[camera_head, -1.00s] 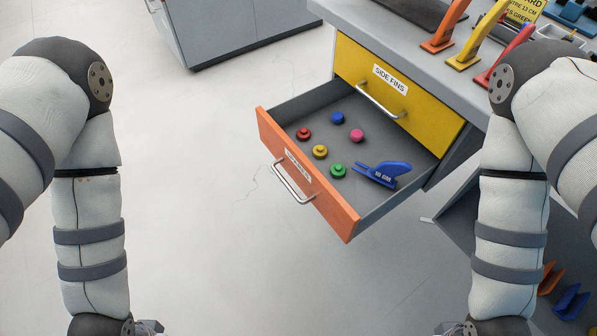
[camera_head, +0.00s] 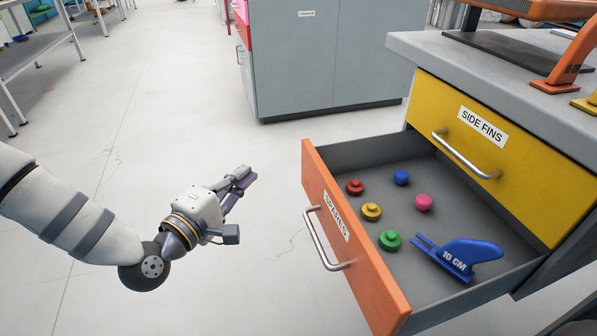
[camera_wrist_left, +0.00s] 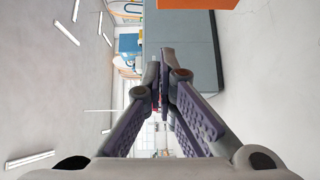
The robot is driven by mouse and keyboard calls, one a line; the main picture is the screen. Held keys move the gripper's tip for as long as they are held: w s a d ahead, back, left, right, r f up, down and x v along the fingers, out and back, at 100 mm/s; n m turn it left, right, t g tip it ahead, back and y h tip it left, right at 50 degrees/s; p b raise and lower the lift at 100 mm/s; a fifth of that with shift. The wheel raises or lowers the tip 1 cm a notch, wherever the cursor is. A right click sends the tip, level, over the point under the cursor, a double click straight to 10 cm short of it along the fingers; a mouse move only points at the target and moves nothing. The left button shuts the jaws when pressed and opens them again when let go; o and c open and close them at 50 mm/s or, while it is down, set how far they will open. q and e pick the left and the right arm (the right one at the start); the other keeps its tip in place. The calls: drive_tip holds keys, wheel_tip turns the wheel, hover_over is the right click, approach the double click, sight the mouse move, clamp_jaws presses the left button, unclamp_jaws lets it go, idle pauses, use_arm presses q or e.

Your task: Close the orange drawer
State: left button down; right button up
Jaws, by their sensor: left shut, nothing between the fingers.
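The orange drawer (camera_head: 362,255) is pulled out of the grey workbench, with its metal handle (camera_head: 325,240) and a white label on its front. It holds several colored round caps and a blue fin (camera_head: 462,258) marked 10 CM. My left gripper (camera_head: 245,182) is shut and empty, to the left of the drawer front and apart from it. In the left wrist view its purple fingers (camera_wrist_left: 163,65) come together, and an orange surface (camera_wrist_left: 186,18) shows at the top. My right gripper is not in view.
A closed yellow drawer (camera_head: 490,150) labelled SIDE FINS sits above the orange one. A grey cabinet (camera_head: 325,60) stands behind. White tables (camera_head: 45,50) are at the far left. The floor left of the drawer is clear.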

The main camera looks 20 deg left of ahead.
use_arm(q)
drive_tip(key=w+d+b, duration=0.2)
drive_tip(key=w+d, duration=0.2)
drive_tip(key=w, duration=0.8)
drive_tip(key=shift+w+d+r, duration=0.2)
drive_tip(key=shift+d+r, duration=0.15)
drive_tip(key=shift+d, duration=0.05)
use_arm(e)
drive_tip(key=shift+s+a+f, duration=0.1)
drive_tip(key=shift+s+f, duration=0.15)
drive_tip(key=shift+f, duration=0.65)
